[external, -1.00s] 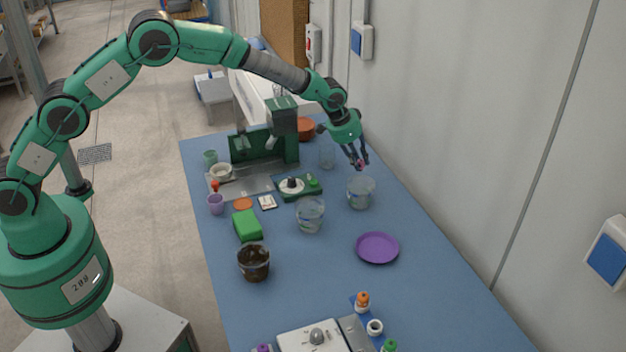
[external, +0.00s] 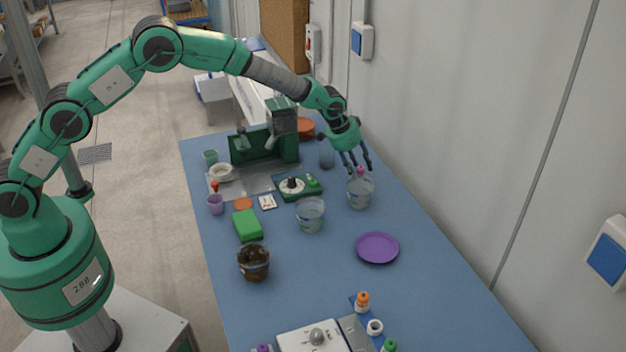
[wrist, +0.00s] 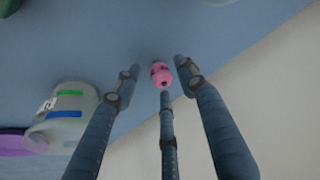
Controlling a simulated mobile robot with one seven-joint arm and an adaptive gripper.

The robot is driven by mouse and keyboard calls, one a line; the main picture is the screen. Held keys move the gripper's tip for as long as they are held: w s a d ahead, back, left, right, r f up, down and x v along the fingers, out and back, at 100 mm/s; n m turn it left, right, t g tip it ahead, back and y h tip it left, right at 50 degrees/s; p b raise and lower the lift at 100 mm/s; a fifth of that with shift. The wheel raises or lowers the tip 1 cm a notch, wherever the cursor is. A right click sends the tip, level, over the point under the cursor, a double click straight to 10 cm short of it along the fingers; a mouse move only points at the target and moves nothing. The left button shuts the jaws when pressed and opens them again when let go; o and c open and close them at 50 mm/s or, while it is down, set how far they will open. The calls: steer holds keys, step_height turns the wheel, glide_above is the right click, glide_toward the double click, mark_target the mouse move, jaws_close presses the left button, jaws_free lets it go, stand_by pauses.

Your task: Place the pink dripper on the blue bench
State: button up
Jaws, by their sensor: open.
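The small pink dripper (external: 361,171) shows between my fingertips, just behind the rim of a clear beaker in the external view. In the wrist view the pink dripper (wrist: 161,75) appears against the blue bench, apart from the beaker. My gripper (external: 358,166) is open, its fingers spread around the dripper and pointing down. I cannot tell whether a finger touches it. The blue bench (external: 310,275) runs along the wall; the dripper's lower end and its contact with the bench are hidden in the external view.
The clear beaker (external: 360,194) stands close in front of my fingers, and a second beaker (external: 310,215) is to its left. A purple plate (external: 377,248) lies nearer the camera. The wall (external: 450,130) is close on the right. Bare bench lies around the plate.

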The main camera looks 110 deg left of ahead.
steer(key=shift+r, duration=0.15)
steer(key=shift+p+v, duration=0.3)
steer(key=shift+v, duration=0.5)
steer(key=p+v, duration=0.2)
steer(key=v, duration=0.8)
steer(key=shift+r, duration=0.15)
